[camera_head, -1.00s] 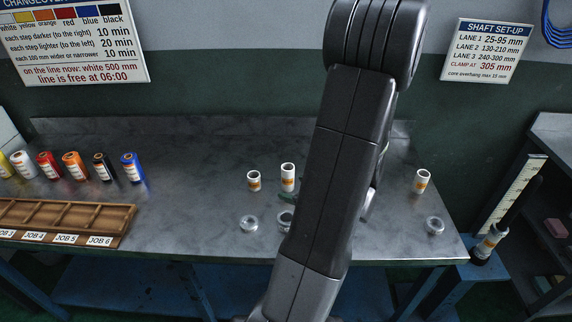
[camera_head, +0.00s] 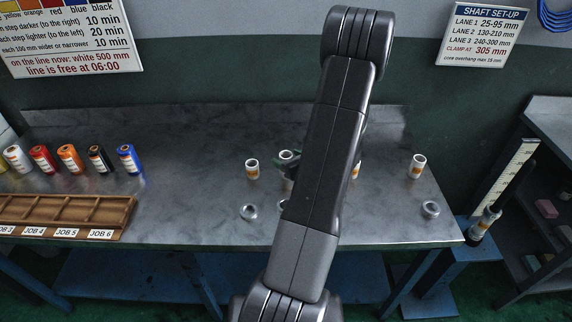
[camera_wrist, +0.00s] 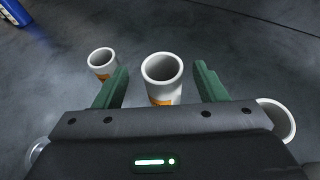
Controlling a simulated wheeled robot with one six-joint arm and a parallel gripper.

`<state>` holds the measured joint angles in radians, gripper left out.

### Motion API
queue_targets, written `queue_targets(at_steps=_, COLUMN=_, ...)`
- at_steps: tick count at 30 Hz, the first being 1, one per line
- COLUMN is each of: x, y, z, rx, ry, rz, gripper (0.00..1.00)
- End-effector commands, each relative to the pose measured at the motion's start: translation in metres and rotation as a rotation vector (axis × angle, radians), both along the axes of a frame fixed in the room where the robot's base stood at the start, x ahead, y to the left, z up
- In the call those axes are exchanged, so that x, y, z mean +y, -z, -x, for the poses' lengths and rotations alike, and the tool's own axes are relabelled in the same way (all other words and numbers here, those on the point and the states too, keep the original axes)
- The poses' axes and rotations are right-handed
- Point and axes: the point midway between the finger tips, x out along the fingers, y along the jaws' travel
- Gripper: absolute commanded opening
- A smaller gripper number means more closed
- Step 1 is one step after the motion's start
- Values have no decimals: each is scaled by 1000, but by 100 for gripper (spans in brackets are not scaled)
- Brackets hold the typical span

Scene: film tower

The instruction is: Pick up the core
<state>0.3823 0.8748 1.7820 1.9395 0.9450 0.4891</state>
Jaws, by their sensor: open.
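The core is a white hollow tube with an orange label. One core stands upright between the two green fingers of my gripper (camera_wrist: 161,70) in the wrist view; this middle core (camera_wrist: 162,92) has a visible gap on each side. Another core (camera_wrist: 103,64) stands left of the fingers, and one (camera_wrist: 277,116) is partly hidden at the right. In the head view, the middle core (camera_head: 286,156) is partly covered by a green finger and my arm. Other cores stand at its left (camera_head: 252,169), behind my arm (camera_head: 357,170) and at far right (camera_head: 417,166). My gripper is open.
Metal rings lie near the bench (camera_head: 200,200) front, one at left (camera_head: 249,212) and one at right (camera_head: 430,209). Several coloured rolls (camera_head: 70,158) and a wooden job tray (camera_head: 60,203) are at the left. A stand with a ruler (camera_head: 508,185) is right of the bench.

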Motion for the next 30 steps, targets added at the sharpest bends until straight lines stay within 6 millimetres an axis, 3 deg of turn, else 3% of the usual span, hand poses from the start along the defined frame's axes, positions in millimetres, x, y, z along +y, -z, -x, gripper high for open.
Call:
queue_targets(at_steps=9, x=16, y=18, z=-28, rx=1, ry=-3, rz=0, gripper=65)
queue_targets(at_steps=18, x=18, y=21, z=-32, rx=0, ry=-1, rz=0, gripper=65)
queue_targets(at_steps=19, x=18, y=21, z=-32, rx=0, ry=-1, rz=0, gripper=63)
queue_targets(at_steps=26, x=18, y=20, z=-32, rx=0, ry=-1, rz=0, gripper=18)
queue_targets(at_steps=30, x=18, y=20, z=-32, rx=0, ry=-1, rz=0, gripper=16)
